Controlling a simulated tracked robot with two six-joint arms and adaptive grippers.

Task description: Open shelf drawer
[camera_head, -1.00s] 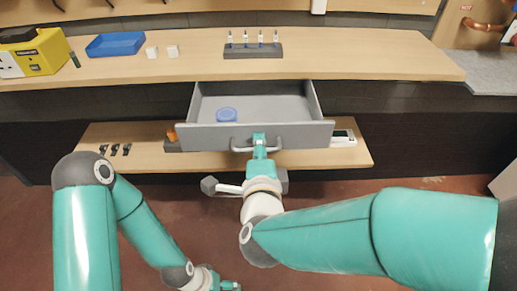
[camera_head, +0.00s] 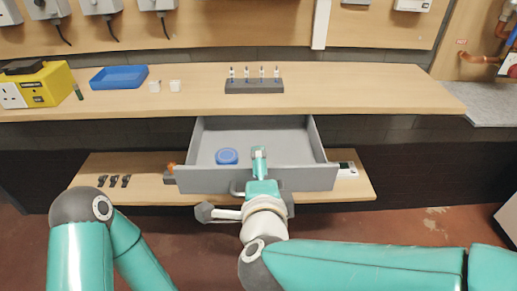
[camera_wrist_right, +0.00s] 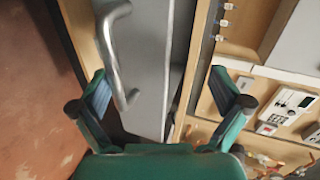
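The grey shelf drawer (camera_head: 195,181) hangs open under the long wooden worktop, its inside visible from above. The drawer's bar handle (camera_head: 237,188) is partly hidden behind my right gripper (camera_head: 259,152), which reaches up past the handle at the middle of the drawer front. In the right wrist view, my right gripper's fingers (camera_wrist_right: 160,82) are spread wide with nothing held. The metal handle (camera_wrist_right: 110,58) is near the left finger there, alongside the grey drawer front (camera_wrist_right: 150,60).
The worktop (camera_head: 380,98) holds a yellow box (camera_head: 40,86), a blue tray (camera_head: 118,77), two white cubes and a dark rack (camera_head: 254,87). A lower shelf (camera_head: 145,190) under the drawer holds several small black parts. The red floor is open in front.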

